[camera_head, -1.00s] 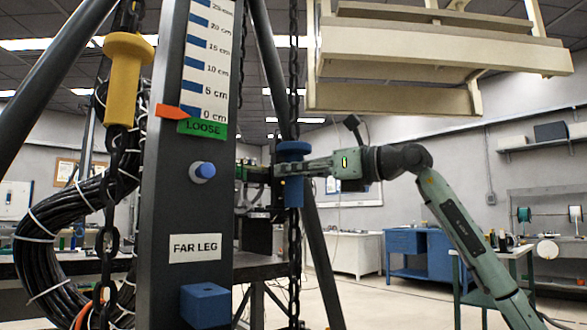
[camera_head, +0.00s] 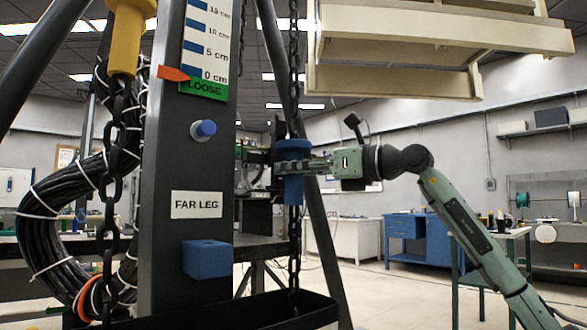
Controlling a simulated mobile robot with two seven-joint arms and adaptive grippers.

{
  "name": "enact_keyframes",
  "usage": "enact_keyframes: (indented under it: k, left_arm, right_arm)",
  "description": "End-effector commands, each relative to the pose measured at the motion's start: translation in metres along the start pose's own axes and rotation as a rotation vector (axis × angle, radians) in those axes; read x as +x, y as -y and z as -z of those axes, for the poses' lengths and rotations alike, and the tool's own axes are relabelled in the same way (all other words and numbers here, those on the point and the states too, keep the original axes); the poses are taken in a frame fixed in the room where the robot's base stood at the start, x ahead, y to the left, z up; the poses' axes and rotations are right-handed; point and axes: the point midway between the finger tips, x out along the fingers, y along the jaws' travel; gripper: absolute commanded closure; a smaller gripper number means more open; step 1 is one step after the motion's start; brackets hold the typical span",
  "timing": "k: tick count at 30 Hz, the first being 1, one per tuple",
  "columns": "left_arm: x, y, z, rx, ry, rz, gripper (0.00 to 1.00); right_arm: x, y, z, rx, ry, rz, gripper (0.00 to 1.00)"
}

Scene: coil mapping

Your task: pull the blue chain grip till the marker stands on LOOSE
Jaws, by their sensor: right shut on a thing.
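The blue chain grip (camera_head: 293,188) hangs on a dark chain (camera_head: 294,80) just right of the dark post (camera_head: 185,285). My right gripper (camera_head: 290,166) reaches in from the right and is shut on the blue grip, with part of the grip showing above and below the fingers. The orange marker (camera_head: 174,73) points right at the scale (camera_head: 207,35), at about the 0 cm line. The green LOOSE label (camera_head: 204,89) is directly below, and the marker's tip is near its top edge. My left gripper is not in view.
A yellow grip (camera_head: 127,40) hangs on another chain (camera_head: 107,215) left of the post, beside a black cable coil (camera_head: 50,215). A blue block (camera_head: 207,260) and blue knob (camera_head: 207,128) stick out of the post. A cream frame (camera_head: 400,45) hangs at upper right.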

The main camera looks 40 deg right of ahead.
Motion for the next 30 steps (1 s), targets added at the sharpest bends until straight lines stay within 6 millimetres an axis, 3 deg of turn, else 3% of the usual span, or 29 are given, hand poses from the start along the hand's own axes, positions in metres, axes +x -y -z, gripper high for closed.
enact_keyframes:
  k: [13, 14, 18, 30]
  left_arm:
    - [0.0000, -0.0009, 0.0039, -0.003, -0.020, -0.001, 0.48]
    - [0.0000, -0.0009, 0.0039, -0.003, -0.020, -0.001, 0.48]
    - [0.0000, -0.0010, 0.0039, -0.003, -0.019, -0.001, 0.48]
    - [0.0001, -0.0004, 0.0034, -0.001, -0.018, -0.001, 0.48]
  right_arm:
    - [0.0006, -0.0007, 0.0033, 0.000, -0.006, -0.002, 1.00]
    - [0.0006, -0.0007, 0.0033, 0.000, -0.006, -0.002, 0.67]
    - [0.0004, -0.0005, 0.0026, 0.000, -0.004, -0.001, 0.50]
    - [-0.0061, 0.0008, 0.0023, 0.001, -0.002, 0.001, 0.48]
